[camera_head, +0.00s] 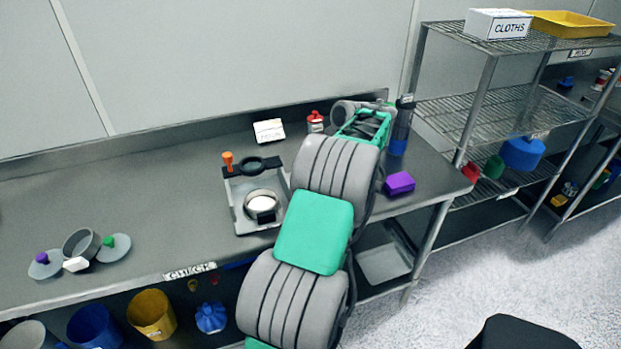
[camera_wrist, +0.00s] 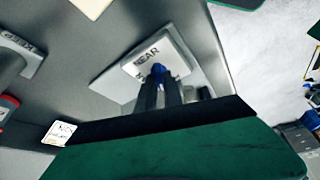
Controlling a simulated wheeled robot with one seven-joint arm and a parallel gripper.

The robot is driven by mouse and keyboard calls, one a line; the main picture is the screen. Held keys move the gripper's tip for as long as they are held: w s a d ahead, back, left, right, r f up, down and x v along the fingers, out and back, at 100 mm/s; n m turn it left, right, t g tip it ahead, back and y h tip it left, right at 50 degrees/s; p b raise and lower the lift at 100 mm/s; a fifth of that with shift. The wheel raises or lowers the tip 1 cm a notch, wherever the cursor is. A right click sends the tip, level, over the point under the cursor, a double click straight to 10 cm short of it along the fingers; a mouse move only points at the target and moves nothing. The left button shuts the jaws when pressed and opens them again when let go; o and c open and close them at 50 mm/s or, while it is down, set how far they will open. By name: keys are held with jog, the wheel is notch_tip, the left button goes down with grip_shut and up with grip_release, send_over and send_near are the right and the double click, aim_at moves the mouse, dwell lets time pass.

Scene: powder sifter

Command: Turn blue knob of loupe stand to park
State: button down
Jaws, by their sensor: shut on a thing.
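The blue knob (camera_wrist: 158,69) shows in the wrist view, right at the tips of my gripper (camera_wrist: 160,82). My gripper is shut on the knob. Behind it is a white plate (camera_wrist: 177,54) with the word NEAR; other lettering beside the knob is mostly covered by the fingers. The plate stands over a pale grey base (camera_wrist: 112,80) on the steel bench. The knob's exact pointing is too small to tell. In the head view my arm reaches to the back right of the bench and hides the knob and most of its stand.
On the bench (camera_head: 130,190) stand a grey tray (camera_head: 238,210) with an orange knob (camera_head: 228,160) and black ring, a red-capped jar (camera_head: 315,122), a dark bottle (camera_head: 403,125) and a purple block (camera_head: 398,184). Lids and a sieve lie left. A wire shelf (camera_head: 500,105) stands right.

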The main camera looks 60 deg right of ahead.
jog(key=n+y+p, duration=0.1)
jog(key=n+p, duration=0.2)
jog(key=shift+r+g, duration=0.2)
jog(key=shift+g, duration=0.1)
jog(key=shift+w+f+n+y+p, duration=0.15)
jog(key=shift+n+y+p, duration=0.15)
jog(key=shift+n+p, duration=0.5)
jog(key=shift+f, duration=0.1)
jog(key=c, duration=1.5)
grip_release()
jog(key=shift+g, duration=0.3)
jog(key=p+v, duration=0.7)
jog(key=v, duration=0.1)
